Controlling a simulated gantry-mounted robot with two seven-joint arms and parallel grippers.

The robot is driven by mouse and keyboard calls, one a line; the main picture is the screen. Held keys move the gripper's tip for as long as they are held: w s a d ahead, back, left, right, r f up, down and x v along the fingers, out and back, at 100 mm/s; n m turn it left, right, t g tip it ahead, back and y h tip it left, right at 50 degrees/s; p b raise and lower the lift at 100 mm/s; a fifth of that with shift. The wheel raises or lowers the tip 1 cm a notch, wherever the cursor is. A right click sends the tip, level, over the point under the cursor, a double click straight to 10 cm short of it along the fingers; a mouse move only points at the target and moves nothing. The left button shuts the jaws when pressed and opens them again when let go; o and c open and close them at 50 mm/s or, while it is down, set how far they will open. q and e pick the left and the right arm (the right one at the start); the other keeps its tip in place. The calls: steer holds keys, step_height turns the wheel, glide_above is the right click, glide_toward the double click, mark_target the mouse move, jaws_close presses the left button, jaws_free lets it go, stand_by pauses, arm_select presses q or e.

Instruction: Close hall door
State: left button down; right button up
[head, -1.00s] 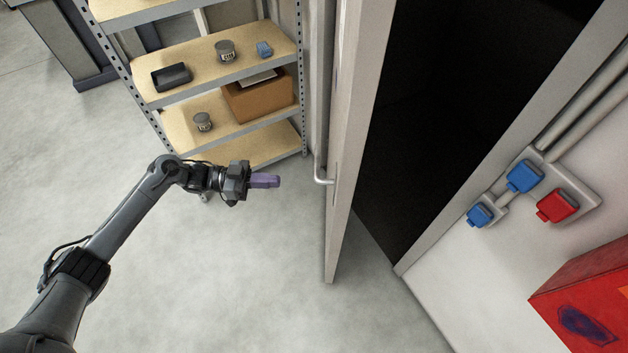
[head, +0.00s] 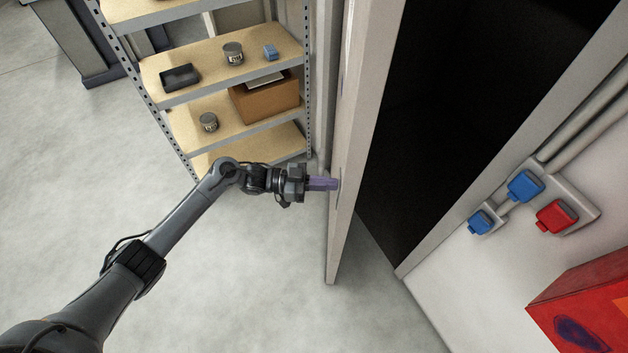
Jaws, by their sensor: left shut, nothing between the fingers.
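The hall door (head: 352,150) stands ajar in the head view, seen nearly edge-on, with a dark opening (head: 440,120) to its right. My left gripper (head: 336,184) is shut and empty. Its purple fingers point right and reach the left face of the door, at the height where the handle is. They appear to touch it, though exact contact is hard to tell. The door handle is hidden behind the gripper. My right gripper is not in view.
A metal shelf unit (head: 222,80) with cans and boxes stands left of the door, close behind my left gripper. Blue and red sockets (head: 540,200) and a red box (head: 580,305) are on the right wall. The floor (head: 230,280) in front is clear.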

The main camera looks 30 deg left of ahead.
arm_select(q)
steer(key=shift+w+d, duration=0.1)
steer(key=shift+d, duration=0.15)
